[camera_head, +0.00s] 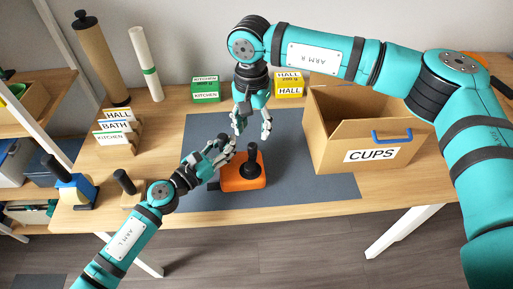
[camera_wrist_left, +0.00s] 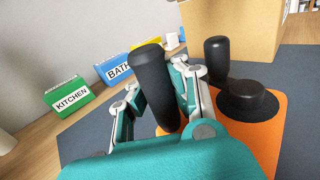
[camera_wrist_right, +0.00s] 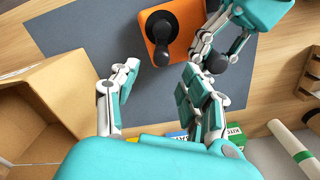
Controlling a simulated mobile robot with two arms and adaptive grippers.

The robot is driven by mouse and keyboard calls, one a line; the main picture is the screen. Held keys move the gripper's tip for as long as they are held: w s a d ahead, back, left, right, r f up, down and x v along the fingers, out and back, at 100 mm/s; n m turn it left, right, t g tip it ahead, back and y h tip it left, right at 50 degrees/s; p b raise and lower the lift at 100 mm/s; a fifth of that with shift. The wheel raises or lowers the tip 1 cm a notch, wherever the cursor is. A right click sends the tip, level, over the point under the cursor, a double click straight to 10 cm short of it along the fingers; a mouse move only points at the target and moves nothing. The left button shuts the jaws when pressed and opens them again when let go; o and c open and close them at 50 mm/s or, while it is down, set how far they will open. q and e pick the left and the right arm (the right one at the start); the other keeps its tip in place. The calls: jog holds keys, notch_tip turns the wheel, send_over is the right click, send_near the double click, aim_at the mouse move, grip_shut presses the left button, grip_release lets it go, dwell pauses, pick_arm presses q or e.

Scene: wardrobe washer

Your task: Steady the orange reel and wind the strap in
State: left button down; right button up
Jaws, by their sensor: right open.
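The orange reel (camera_head: 242,182) sits on the grey mat, with a black hub and an upright black crank knob (camera_head: 252,158). It also shows in the left wrist view (camera_wrist_left: 262,140) and the right wrist view (camera_wrist_right: 183,22). My left gripper (camera_head: 222,150) is at the reel's left side, its fingers closed around a thick black handle (camera_wrist_left: 152,78). My right gripper (camera_head: 252,130) is open and empty, pointing down above and behind the reel, apart from the crank knob (camera_wrist_right: 160,55). I cannot make out the strap.
A cardboard box marked CUPS (camera_head: 335,140) stands right of the reel. Green KITCHEN (camera_head: 206,90) and yellow HALL (camera_head: 289,86) boxes stand behind. A card rack (camera_head: 118,128), a black-handled blue tool (camera_head: 72,185) and tall rolls (camera_head: 147,65) are left. The mat's front (camera_head: 310,187) is clear.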

aim_at(253, 145)
jog(key=shift+f, duration=3.55)
jog(key=c, duration=0.7)
